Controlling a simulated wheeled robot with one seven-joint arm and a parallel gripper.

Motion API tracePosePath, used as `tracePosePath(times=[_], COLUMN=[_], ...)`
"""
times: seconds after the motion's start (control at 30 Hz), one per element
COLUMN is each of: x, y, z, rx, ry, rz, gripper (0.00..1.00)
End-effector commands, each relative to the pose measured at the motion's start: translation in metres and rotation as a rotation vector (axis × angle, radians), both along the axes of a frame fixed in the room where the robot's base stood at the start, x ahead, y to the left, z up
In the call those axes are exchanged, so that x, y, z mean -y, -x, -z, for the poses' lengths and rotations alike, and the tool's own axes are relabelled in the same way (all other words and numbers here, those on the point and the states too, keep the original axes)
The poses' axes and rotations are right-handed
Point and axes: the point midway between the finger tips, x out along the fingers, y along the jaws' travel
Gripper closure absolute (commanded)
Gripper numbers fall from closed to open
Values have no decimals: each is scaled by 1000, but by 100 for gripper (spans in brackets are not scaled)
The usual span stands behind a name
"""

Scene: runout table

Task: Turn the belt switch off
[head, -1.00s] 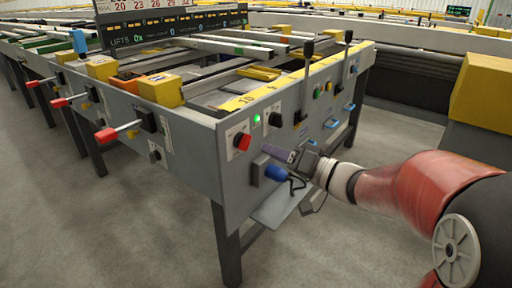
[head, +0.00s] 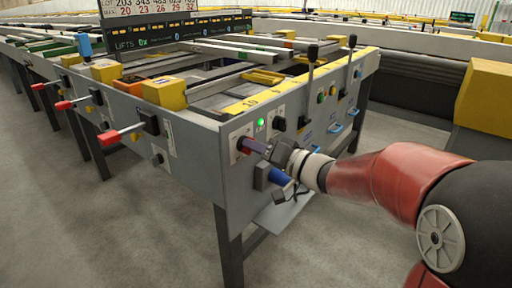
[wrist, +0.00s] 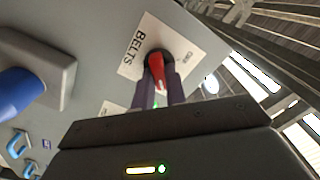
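The belt switch is a red knob with a pointed handle on a white plate (wrist: 138,48) marked BELTS. In the wrist view the red handle (wrist: 157,70) lies between the two purple fingers of my gripper (wrist: 161,88). The fingers are close on both sides of it, but I cannot tell whether they press on it. In the head view my gripper (head: 247,145) reaches the plate at the near corner of the table's end panel, and its fingers hide most of the knob.
A blue plug-like fitting (head: 279,176) sticks out of a grey box below my gripper; it also shows at the left of the wrist view (wrist: 18,92). A black knob (head: 279,124) and upright black-topped levers (head: 312,55) stand to the right. Red-tipped levers (head: 112,136) line the left side.

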Motion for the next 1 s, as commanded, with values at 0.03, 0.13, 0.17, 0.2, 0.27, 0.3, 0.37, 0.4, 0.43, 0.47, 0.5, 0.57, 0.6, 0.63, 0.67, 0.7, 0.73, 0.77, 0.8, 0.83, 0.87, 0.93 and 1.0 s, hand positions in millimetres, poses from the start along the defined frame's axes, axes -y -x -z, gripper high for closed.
tracePosePath(times=[0.03, 0.13, 0.17, 0.2, 0.27, 0.3, 0.37, 0.4, 0.43, 0.47, 0.5, 0.57, 0.6, 0.63, 0.67, 0.7, 0.73, 0.77, 0.8, 0.83, 0.87, 0.93, 1.0], x=[0, 0, 0, 0, 0, 0, 0, 0, 0, 0, 0, 0, 0, 0, 0, 0, 0, 0, 0, -1, -1, -1, -1], y=[0, 0, 0, 0, 0, 0, 0, 0, 0, 0, 0, 0, 0, 1, 1, 1, 1, 1, 1, 1, 1, 1, 2], z=[0, 0, 0, 0, 0, 0, 0, 0, 0, 0, 0, 0, 0, 0, 0, 0, 0, 0, 0, 0, 0, 0, 0], rx=[0, 0, 0, 0, 1, 4, 11, 18, 25, 33, 45, 69, 87, 104, 120, 144, 164, 184, 213, 235, 257, 311, 363], ry=[0, 1, 1, 1, 2, 4, 9, 15, 20, 26, 36, 55, 69, 82, 95, 113, 128, 144, 166, 183, 200, 242, 283], rz=[0, 1, 1, 1, 1, 1, 1, 1, 1, 1, 1, 1, 1, 1, 1, 1, 0, -1, 0, 0, 0, 0, 0], gripper=[95, 100, 100, 100, 100, 100, 100, 100, 100, 100, 100, 100, 100, 100, 100, 100, 100, 100, 100, 100, 100, 100, 100])
